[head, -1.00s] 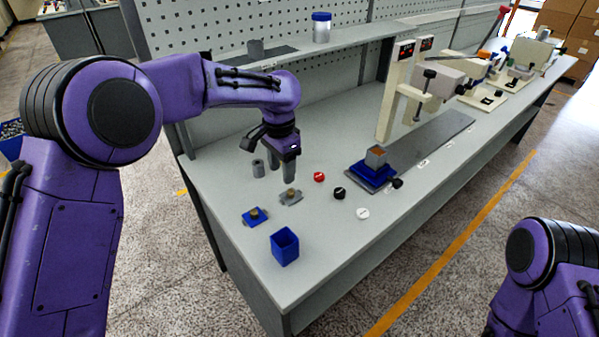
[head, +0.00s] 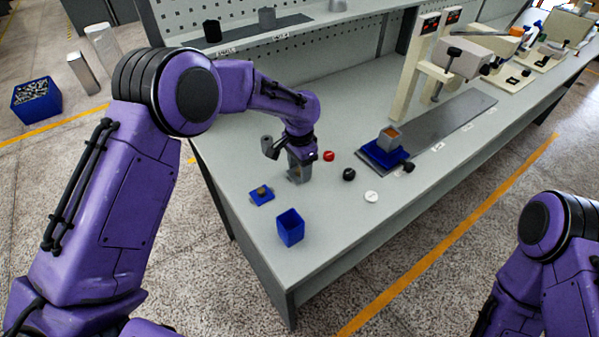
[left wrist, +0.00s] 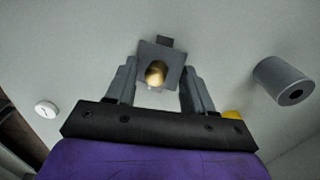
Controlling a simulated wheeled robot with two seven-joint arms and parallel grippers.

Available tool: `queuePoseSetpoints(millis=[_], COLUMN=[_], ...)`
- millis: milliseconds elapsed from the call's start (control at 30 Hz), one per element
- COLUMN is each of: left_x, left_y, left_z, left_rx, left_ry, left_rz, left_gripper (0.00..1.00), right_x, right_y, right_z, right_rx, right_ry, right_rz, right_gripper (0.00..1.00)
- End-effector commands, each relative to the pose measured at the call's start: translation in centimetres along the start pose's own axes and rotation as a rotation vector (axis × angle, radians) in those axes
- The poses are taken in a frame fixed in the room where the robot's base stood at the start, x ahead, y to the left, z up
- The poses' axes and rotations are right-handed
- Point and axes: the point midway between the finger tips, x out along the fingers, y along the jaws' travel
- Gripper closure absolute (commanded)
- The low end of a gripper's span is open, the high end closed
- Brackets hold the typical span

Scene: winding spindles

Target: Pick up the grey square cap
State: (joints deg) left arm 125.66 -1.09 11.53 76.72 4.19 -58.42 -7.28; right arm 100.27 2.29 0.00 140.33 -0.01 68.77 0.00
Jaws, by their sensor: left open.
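The grey square cap (left wrist: 175,57) has a round brass knob and a small grey tab. In the left wrist view it lies between and slightly beyond the fingers of my left gripper (left wrist: 160,88), with a gap at each side. In the head view my left gripper (head: 299,174) points down at the bench over the cap, hiding most of it. The gripper is open and holds nothing. A blue square cap (head: 262,196) with a brass knob lies nearby, to the left and nearer the bench's front edge. My right gripper is out of view.
A blue open box (head: 290,229) stands near the bench's edge. Red (head: 329,156), black (head: 349,174) and white (head: 371,196) round pieces lie to the right. A grey hollow cylinder (left wrist: 283,80) stands close to the gripper. A blue fixture (head: 386,155) sits farther right.

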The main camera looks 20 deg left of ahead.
Motion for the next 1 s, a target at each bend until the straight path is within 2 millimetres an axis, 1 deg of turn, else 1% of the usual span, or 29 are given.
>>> queuePoseSetpoints(millis=[67,100,167,200,233,267,533,667,767,800,867,1000], left_x=[0.0,-0.1,-0.1,-0.1,-0.1,-0.1,0.0,-0.7,-2.1,-3.0,-4.7,-8.7], left_y=[0.0,0.0,0.0,0.0,0.0,0.0,0.1,0.0,0.0,-0.1,1.3,4.3], left_z=[0.0,0.0,0.0,0.0,0.0,0.0,0.0,0.0,-0.1,-0.1,-0.7,-2.0], left_rx=[0.000,0.000,0.000,0.000,0.000,0.000,0.000,0.000,0.000,0.001,0.004,0.004], left_ry=[0.000,0.000,0.000,0.000,0.000,0.000,-0.001,0.000,0.003,0.005,0.005,0.005], left_rz=[0.000,0.000,0.000,0.000,0.000,0.000,0.001,0.000,-0.002,-0.003,-0.003,-0.004], left_gripper=[0.47,0.54,0.73,0.86,0.96,1.00,1.00,1.00,1.00,1.00,1.00,1.00], right_x=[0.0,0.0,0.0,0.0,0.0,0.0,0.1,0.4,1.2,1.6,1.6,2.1], right_y=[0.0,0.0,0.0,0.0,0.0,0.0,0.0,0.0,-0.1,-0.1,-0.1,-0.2], right_z=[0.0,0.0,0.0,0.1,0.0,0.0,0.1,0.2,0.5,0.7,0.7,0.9], right_rx=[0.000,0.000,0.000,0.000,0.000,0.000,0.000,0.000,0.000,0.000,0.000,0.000], right_ry=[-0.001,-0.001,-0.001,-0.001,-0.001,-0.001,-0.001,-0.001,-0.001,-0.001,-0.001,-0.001], right_rz=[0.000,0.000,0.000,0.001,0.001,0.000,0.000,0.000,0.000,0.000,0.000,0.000], right_gripper=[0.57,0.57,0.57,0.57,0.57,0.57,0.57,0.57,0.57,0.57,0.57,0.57])
